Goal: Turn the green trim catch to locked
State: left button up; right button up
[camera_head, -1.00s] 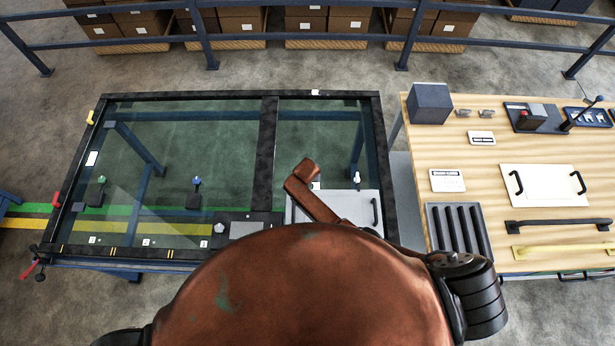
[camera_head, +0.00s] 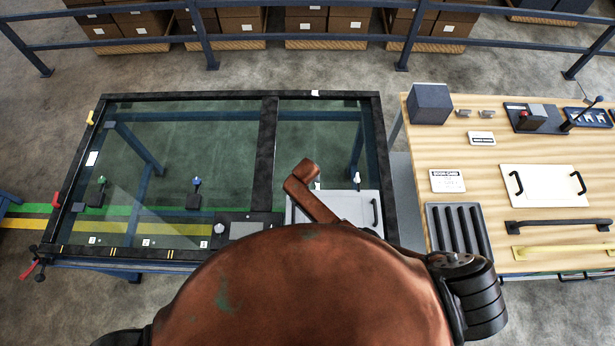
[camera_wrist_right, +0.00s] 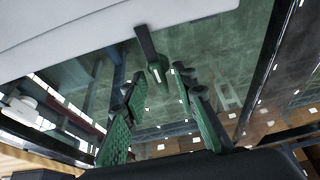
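In the right wrist view, a dark lever with a green part (camera_wrist_right: 156,72) hangs below a pale panel (camera_wrist_right: 90,22); it looks like the green trim catch, but I cannot read its lock position. My right gripper (camera_wrist_right: 160,92) is open, its two green-padded fingers apart. The green part appears between and beyond the fingertips; I cannot tell whether they touch it. In the head view I cannot make out this catch or the right gripper, and my body hides much of the lower middle. My left gripper is not in view.
In the head view, a black-framed glass panel (camera_head: 269,150) carries a green-knobbed lever (camera_head: 102,181), a blue-knobbed lever (camera_head: 196,182) and a white panel (camera_head: 350,206). A wooden table (camera_head: 400,100) with handles and boxes stands right. A blue railing (camera_head: 300,37) runs behind.

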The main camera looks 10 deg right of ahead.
jog(key=v, duration=1.2)
jog(key=shift+s, duration=0.1)
dwell(0.4)
